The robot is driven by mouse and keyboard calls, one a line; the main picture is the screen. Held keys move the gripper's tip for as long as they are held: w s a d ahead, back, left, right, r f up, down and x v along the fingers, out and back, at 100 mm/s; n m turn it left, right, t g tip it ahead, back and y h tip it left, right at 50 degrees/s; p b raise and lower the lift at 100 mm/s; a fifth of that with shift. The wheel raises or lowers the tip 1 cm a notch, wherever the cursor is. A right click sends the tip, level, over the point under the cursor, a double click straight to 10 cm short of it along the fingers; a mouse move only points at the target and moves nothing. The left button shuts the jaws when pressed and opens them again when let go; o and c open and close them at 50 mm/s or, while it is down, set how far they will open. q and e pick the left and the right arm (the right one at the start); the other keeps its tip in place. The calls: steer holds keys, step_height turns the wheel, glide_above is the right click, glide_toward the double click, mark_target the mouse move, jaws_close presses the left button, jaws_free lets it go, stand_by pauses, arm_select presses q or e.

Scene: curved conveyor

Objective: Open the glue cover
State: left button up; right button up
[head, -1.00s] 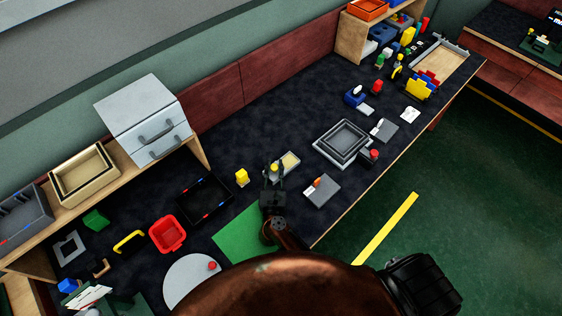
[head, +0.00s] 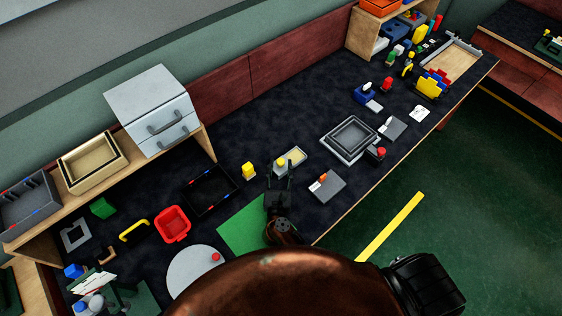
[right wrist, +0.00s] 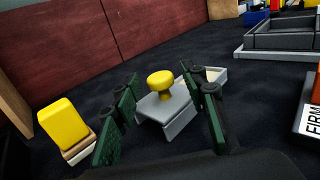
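The glue box (head: 296,153) is a small grey tray with a cream patch, lying near the middle of the table. Its grey cover (right wrist: 178,122) carries a yellow knob (head: 282,162). In the right wrist view the yellow knob (right wrist: 161,82) stands upright, with a pale part of the box (right wrist: 214,76) showing behind the cover. My right gripper (head: 280,166) is open just on the near side of the knob. In the right wrist view its green fingers (right wrist: 168,95) stand on both sides of the knob, apart from it. My left gripper is not in view.
A yellow block (head: 248,171) stands left of the glue box. A grey box with an orange mark (head: 327,187) lies to the right. Grey nested trays (head: 352,136) are beyond. A black tray (head: 209,190) and a green mat (head: 243,225) lie left. Dark table between them is bare.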

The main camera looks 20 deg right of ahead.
steer(key=v, duration=0.9)
steer(key=shift+s+a, duration=0.15)
steer(key=shift+s, duration=0.25)
